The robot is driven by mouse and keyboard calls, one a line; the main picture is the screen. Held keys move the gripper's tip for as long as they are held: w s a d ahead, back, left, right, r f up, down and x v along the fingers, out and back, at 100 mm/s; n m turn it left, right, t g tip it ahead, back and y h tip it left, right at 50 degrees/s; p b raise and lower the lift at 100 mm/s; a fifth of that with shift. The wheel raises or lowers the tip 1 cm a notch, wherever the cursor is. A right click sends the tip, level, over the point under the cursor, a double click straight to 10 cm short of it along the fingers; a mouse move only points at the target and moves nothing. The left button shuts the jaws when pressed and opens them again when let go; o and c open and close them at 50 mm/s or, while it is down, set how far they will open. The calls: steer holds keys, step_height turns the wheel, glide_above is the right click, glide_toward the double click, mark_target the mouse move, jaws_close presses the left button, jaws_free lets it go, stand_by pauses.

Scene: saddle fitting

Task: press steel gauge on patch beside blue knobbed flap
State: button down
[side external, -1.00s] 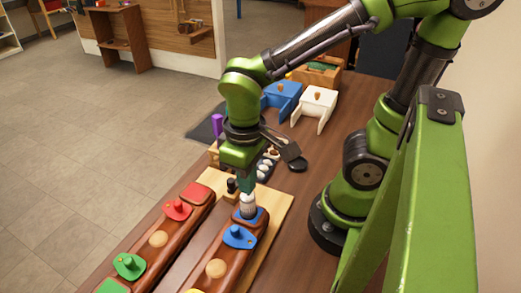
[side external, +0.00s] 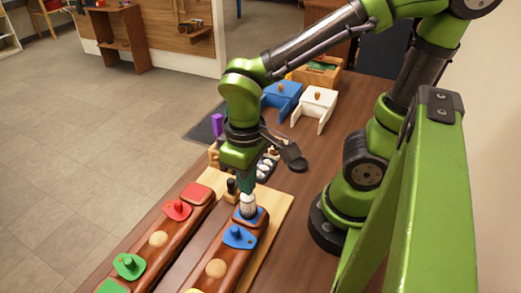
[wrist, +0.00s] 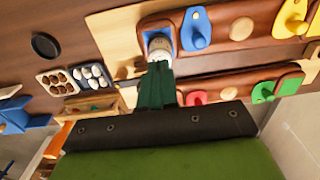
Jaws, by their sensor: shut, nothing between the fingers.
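The steel gauge (side external: 248,206), a small pale ribbed cylinder, stands upright on the blue patch (side external: 261,214) at the far end of the near brown saddle. The blue knobbed flap (side external: 239,237) lies just beside that patch; it also shows in the wrist view (wrist: 195,30). My gripper (side external: 246,189) points down with its fingers shut and empty, right above the gauge's top. In the wrist view the fingertips (wrist: 159,68) meet or nearly meet the gauge (wrist: 160,47); whether they touch is hard to tell. The fingers hide part of the gauge.
A second saddle with a red flap (side external: 177,209) and a green flap (side external: 129,265) lies alongside.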

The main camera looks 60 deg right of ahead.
mark_target(244, 195)
steer(key=shift+f, duration=0.9)
stand_by(0.5)
steer(key=shift+r, duration=3.1)
steer(key=shift+w+f+t, duration=0.1)
steer(key=shift+w+t, duration=0.2)
steer(key=shift+w, duration=0.05)
steer(key=w+d+r+m+t+y, duration=0.2)
steer(key=w+d+r+m+t, duration=0.1)
steer(key=d+r+t, duration=0.3)
steer(key=shift+w+d+m+t, duration=0.15)
steer(key=shift+d+m+t, duration=0.3)
steer(key=shift+d, duration=0.25)
